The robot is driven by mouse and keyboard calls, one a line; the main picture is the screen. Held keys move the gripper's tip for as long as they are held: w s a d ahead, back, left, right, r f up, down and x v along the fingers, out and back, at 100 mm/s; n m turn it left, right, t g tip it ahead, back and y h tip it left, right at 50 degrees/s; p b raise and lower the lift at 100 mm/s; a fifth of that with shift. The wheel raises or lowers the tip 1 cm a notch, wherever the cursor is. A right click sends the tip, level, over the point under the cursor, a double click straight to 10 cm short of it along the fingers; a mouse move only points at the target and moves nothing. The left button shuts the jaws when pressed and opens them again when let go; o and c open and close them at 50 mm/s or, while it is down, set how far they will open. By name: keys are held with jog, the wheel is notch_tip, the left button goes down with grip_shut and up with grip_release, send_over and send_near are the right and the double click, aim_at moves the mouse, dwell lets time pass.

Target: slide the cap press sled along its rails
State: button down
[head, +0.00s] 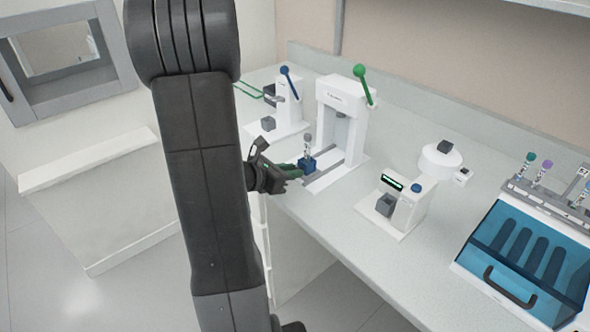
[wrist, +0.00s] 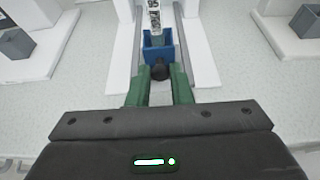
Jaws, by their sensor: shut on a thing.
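The cap press (head: 342,115) is a white frame with a green-knobbed lever at its upper right. Its blue sled (head: 307,165) sits on the grey rails (head: 328,176) near their front end, out in front of the frame. A labelled tube with a grey cap (head: 308,143) stands upright in the sled. The sled also shows in the wrist view (wrist: 147,52), with a dark round knob (wrist: 160,71) on its near side. My gripper (head: 296,171) has its green fingers shut on this knob, seen also in the wrist view (wrist: 160,88).
A white device with a blue-knobbed lever (head: 287,100) stands left of the press. A white unit with a green display (head: 402,203) and a round white device (head: 443,158) stand to the right. A blue-lidded box (head: 520,255) and a tube rack (head: 550,195) are farther right.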

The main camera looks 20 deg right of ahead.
jog(key=c, duration=1.3)
grip_release()
jog(key=shift+a, duration=0.25)
jog(key=shift+s+r, duration=0.1)
jog(key=p+v, duration=0.1)
jog(key=v, duration=1.2)
jog(key=shift+s+a, duration=0.15)
jog(key=shift+a, duration=0.15)
jog(key=shift+d, duration=0.15)
jog(key=shift+b+x, duration=0.5)
jog(key=shift+x, duration=6.15)
